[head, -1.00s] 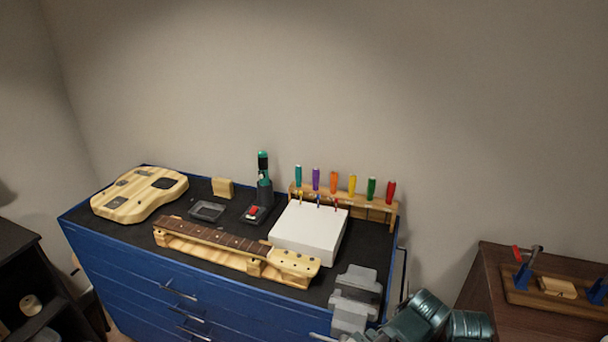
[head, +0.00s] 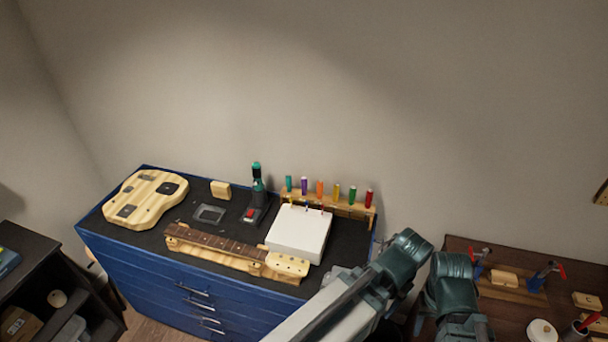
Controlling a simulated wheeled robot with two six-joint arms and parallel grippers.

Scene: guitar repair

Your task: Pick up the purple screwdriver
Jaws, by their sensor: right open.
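The purple screwdriver (head: 304,186) stands upright in a wooden rack (head: 352,209) at the back right of the blue cabinet's top. It is second from the left, between a teal one (head: 289,184) and an orange one (head: 320,188). Its lower part is hard to make out behind the white box. My right gripper (head: 340,276) is open near the cabinet's front right corner, in front of and below the rack, well apart from the screwdriver. My own arm partly hides it, and I cannot make out its fingertips. My left gripper is not in view.
A white box (head: 298,232) stands in front of the rack. A guitar neck (head: 216,245) lies on a wooden support before it. A teal-topped tool (head: 257,185) stands left of the rack. A guitar body (head: 146,198) lies far left. A brown bench (head: 510,310) is at right.

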